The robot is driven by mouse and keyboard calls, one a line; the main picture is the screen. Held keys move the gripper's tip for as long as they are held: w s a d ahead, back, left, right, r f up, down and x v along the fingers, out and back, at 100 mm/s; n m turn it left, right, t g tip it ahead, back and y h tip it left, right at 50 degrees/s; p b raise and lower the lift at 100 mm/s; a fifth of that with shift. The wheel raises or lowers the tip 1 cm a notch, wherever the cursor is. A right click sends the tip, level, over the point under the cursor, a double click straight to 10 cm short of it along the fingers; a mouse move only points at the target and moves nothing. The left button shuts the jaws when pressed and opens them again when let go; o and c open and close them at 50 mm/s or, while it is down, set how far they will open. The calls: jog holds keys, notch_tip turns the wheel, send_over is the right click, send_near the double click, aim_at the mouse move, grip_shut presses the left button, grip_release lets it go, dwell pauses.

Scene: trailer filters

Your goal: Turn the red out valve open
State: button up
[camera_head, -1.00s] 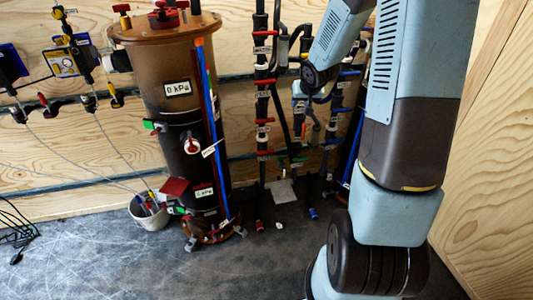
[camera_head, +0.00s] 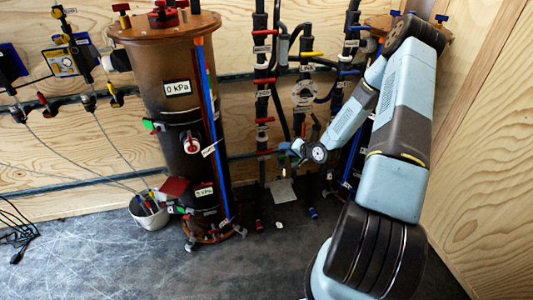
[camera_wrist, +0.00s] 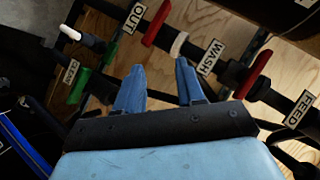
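In the wrist view, a red valve handle (camera_wrist: 157,22) sits on a dark pipe right beside the OUT label (camera_wrist: 133,18). It lies beyond my fingertips and apart from them. My gripper (camera_wrist: 159,65) is open and empty, its two blue fingers pointing toward the pipes. In the head view my gripper (camera_head: 284,147) is low at the black pipework, just right of the left upright pipe. It is too small there to tell which handle it is closest to.
The wrist view also shows a white handle (camera_wrist: 180,44) by the WASH label (camera_wrist: 212,57), another red handle (camera_wrist: 259,75) near the FEED label (camera_wrist: 299,110), and a green handle (camera_wrist: 78,86) at left. A brown filter column (camera_head: 173,140) stands left of the arm. Open floor (camera_head: 120,255) lies in front.

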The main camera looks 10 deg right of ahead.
aim_at(267, 153)
jog(key=s+a+f+m+t+y, duration=0.1)
jog(key=s+a+f+m+t, duration=0.15)
jog(key=f+m+t, duration=0.45)
jog(key=shift+g, duration=0.5)
jog(key=x, duration=0.4)
jog(key=f+x, duration=0.1)
jog(key=x, duration=0.8)
jog(key=shift+f, duration=0.15)
